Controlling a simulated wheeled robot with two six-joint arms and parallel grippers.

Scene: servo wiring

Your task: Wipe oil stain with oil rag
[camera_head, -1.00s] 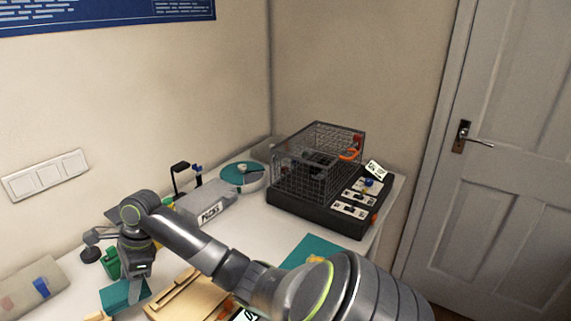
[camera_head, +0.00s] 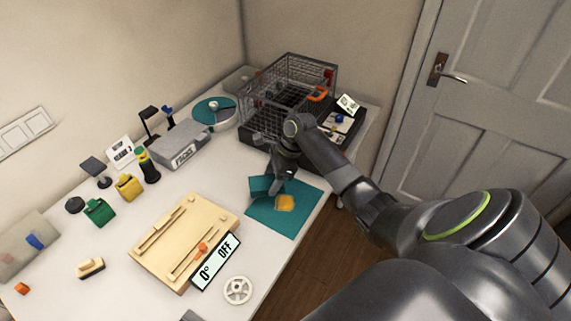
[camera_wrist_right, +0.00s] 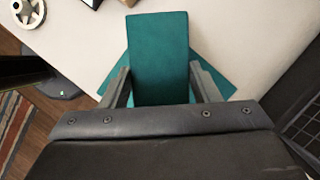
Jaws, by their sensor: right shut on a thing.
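A teal folded rag (camera_head: 261,187) is held in my right gripper (camera_head: 277,190) at the left edge of a flat teal mat (camera_head: 272,222). In the right wrist view the rag (camera_wrist_right: 160,50) stands between the two fingers of my right gripper (camera_wrist_right: 160,92), over part of the teal mat (camera_wrist_right: 217,82). I cannot tell if the rag touches the mat. A yellow-orange patch or lump (camera_head: 285,202) is on the mat, just right of the gripper; it may be the oil stain. My left gripper is not in view.
A wire cage on a black base (camera_head: 290,95) stands behind the gripper. A grey box (camera_head: 180,147) and a wooden board (camera_head: 165,235) are left of the mat. A white wheel (camera_head: 237,290) lies at the front edge. Small coloured items stand farther left.

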